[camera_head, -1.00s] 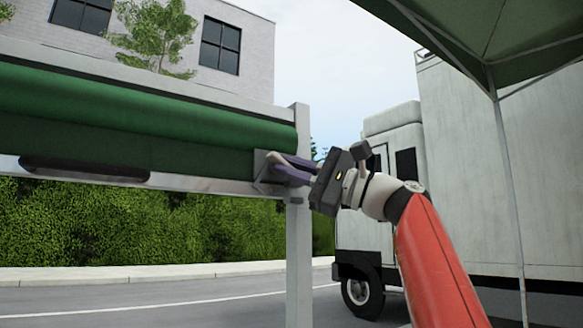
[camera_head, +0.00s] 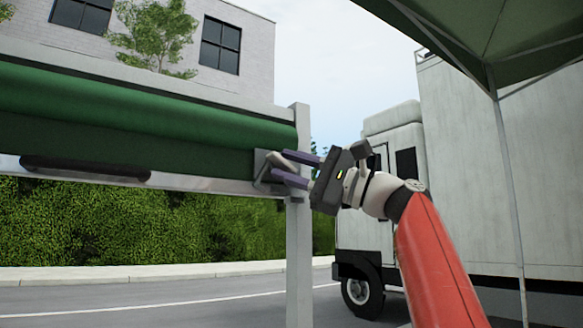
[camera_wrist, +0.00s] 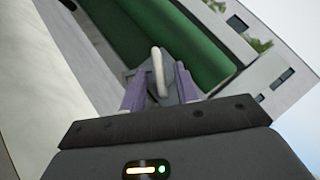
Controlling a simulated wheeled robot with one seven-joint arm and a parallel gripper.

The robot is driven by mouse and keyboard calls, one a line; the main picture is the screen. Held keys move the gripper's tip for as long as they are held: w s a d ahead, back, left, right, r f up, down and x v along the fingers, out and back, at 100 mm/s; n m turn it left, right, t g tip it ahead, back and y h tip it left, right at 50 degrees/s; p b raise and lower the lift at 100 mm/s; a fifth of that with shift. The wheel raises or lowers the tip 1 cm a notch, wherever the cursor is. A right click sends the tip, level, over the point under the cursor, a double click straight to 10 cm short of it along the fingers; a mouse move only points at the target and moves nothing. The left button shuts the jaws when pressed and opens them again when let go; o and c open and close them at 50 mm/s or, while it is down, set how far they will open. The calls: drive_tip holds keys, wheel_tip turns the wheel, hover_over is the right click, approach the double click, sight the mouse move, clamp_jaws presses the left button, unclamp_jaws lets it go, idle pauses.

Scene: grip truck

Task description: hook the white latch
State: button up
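The white latch (camera_head: 279,161) is a short pale lever on a grey metal plate (camera_head: 262,168) at the right end of the green roll's frame. In the wrist view the latch (camera_wrist: 159,72) stands up from the plate between my two purple fingers. My gripper (camera_head: 279,164) is open at the latch, with one finger above it and one below in the head view. In the wrist view my gripper (camera_wrist: 161,70) shows gaps on both sides of the latch, so it is not clamped. The latch's lower end is partly hidden.
The green roll (camera_head: 150,105) runs left along the frame, with a dark handle bar (camera_head: 85,169) on the lower rail. A grey post (camera_head: 299,240) stands below the plate. A white truck (camera_head: 470,170) is behind my arm at the right. A green canopy (camera_head: 500,35) hangs overhead.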

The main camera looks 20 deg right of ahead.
drive_tip(key=b+v, duration=0.2)
drive_tip(key=v, duration=0.5)
drive_tip(key=shift+s+d+f, duration=0.15)
drive_tip(key=shift+s+d, duration=0.05)
drive_tip(key=shift+d, duration=0.1)
